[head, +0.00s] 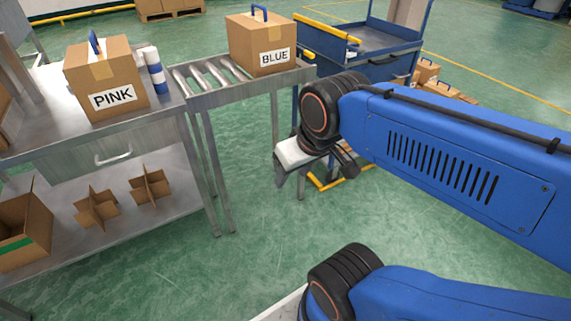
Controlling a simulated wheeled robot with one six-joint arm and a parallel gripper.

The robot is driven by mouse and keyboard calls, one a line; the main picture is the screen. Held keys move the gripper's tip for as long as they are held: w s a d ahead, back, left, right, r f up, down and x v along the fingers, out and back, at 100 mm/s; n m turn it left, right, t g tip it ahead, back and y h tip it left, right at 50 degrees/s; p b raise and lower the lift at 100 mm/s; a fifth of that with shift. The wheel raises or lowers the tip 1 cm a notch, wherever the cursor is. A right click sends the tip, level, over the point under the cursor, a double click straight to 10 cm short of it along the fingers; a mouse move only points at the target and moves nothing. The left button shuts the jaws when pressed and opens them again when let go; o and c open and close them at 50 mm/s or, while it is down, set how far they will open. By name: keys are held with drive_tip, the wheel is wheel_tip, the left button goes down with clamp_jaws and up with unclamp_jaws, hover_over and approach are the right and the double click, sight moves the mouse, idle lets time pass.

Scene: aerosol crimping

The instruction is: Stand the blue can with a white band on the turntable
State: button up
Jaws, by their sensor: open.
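A blue and white banded cylinder (157,78), which looks like the blue can with a white band, stands on the steel bench just right of the PINK box. A white top shows at its upper end; I cannot tell whether that belongs to it or to another can behind. My gripper (314,171) is open, over the green floor right of the bench and well apart from the cylinder. It is partly hidden by my wrist, and I see nothing held in it. No turntable shows in this view.
The PINK box (104,84) stands on the steel bench (40,128). A BLUE box (262,46) sits at the far end of the roller conveyor (205,76). Cardboard dividers (97,209) and an open carton (24,232) lie on the lower shelf. A blue cart (365,42) stands behind my arm.

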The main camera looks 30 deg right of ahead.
drive_tip(key=n+t+y, duration=0.2)
drive_tip(key=t+y, duration=0.1)
drive_tip(key=t, duration=1)
approach(153, 56)
drive_tip(key=w, duration=0.4)
drive_tip(key=w+a, duration=0.1)
drive_tip(key=w, duration=0.3)
drive_tip(key=w+a, duration=0.1)
drive_tip(key=w, duration=0.3)
clamp_jaws()
